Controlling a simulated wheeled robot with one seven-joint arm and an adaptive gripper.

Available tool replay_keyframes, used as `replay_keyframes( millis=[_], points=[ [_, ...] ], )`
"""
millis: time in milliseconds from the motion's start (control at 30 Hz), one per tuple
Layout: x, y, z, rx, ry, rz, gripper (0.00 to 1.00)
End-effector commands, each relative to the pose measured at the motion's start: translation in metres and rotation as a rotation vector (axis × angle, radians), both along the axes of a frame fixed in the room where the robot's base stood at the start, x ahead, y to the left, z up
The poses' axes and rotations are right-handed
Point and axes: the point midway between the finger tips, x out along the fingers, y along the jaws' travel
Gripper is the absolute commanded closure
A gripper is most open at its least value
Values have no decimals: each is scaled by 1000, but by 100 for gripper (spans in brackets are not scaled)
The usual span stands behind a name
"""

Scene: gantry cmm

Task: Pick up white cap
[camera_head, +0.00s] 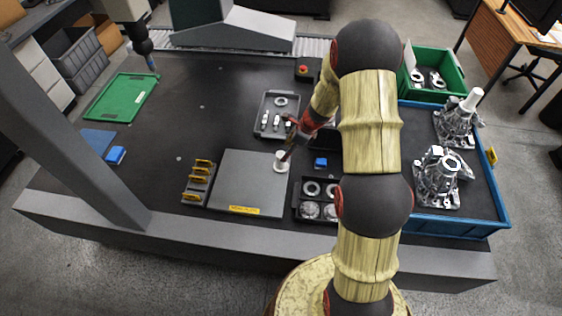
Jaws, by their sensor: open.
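A small white cap (282,166) sits near the right edge of a grey square plate (245,182) on the dark table. My gripper (287,155) is just above and against the cap in this view, with its dark fingers pointing down toward it. The fingers are small here and partly overlap the cap, so I cannot tell whether they touch it or stand around it. The gripper is open.
A grey tray (267,133) with small parts lies behind the plate. A black tray with rings (297,207) is right of it, and yellow-topped blocks (198,182) left. A blue bin (402,226) with metal castings and a green crate (456,91) stand at right.

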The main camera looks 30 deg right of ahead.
Motion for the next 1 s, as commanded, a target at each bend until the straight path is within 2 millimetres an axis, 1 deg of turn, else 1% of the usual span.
replay_keyframes(
  millis=[33,100,367,500,600,700,867,1000],
  points=[
    [1,2,-7,1,2,0,48],
    [3,4,-14,2,2,1,48],
    [8,11,-34,0,1,3,48],
    [12,16,-54,1,2,3,48],
    [16,20,-65,0,2,4,48],
    [18,21,-69,0,0,4,48],
    [18,21,-68,0,0,3,48],
    [18,21,-68,0,0,3,54]
  ],
)
